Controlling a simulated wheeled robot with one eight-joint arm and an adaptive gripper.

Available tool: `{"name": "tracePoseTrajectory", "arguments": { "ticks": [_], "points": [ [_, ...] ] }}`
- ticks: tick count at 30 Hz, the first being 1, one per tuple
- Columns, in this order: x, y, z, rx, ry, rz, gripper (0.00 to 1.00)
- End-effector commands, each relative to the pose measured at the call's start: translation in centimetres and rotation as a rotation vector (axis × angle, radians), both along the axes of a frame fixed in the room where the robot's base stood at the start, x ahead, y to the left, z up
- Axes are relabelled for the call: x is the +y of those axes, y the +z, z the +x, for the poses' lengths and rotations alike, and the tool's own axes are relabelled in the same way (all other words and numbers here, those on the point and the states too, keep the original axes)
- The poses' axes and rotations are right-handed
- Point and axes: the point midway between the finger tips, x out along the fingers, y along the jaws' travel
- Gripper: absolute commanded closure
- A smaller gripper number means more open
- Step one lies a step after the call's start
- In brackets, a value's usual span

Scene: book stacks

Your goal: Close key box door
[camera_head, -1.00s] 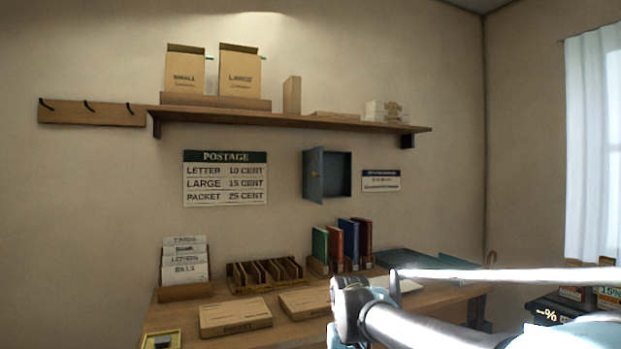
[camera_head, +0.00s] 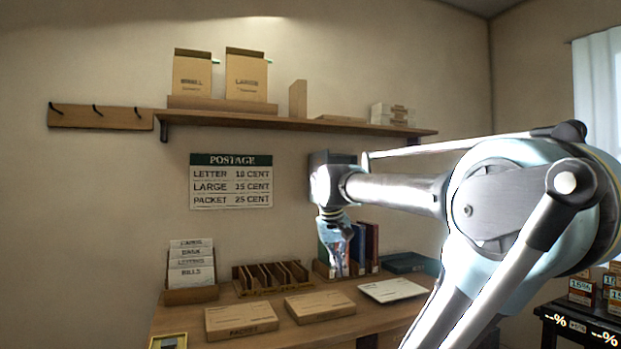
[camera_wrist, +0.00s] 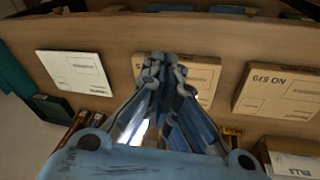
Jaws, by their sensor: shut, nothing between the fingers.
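The blue-grey key box (camera_head: 343,158) is on the wall under the shelf in the head view, right of the postage sign. In the head view my arm covers most of it, and only its upper part shows, so its door cannot be made out clearly. My gripper (camera_head: 338,270) hangs down below the box, in front of the books on the desk, apart from the box. In the wrist view my gripper (camera_wrist: 165,62) is shut and empty, with its fingers together above the desk and parcels. The key box is not in the wrist view.
The wooden shelf (camera_head: 290,122) with cartons runs above the box. The postage sign (camera_head: 231,181) is to its left. The desk below holds books (camera_head: 371,247), a letter rack (camera_head: 191,268), slotted organiser (camera_head: 271,278) and flat parcels (camera_head: 320,306). Wall below the sign is bare.

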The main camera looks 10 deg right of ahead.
Motion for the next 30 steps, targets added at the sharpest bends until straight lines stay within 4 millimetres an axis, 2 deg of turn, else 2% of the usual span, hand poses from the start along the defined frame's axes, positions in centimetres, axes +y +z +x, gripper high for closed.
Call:
{"name": "tracePoseTrajectory", "arguments": {
  "ticks": [1, 3, 15, 24, 30],
  "points": [
    [0.4, 2.3, 1.7, -0.006, 0.002, -0.016, 1.0],
    [0.8, 5.1, 3.7, -0.014, -0.003, -0.036, 1.0],
    [4.4, 19.7, 14.5, -0.083, -0.02, -0.147, 1.0],
    [8.5, 28.4, 21.4, -0.154, -0.031, -0.221, 1.0],
    [11.1, 32.6, 24.7, -0.201, -0.037, -0.26, 1.0]
  ]
}}
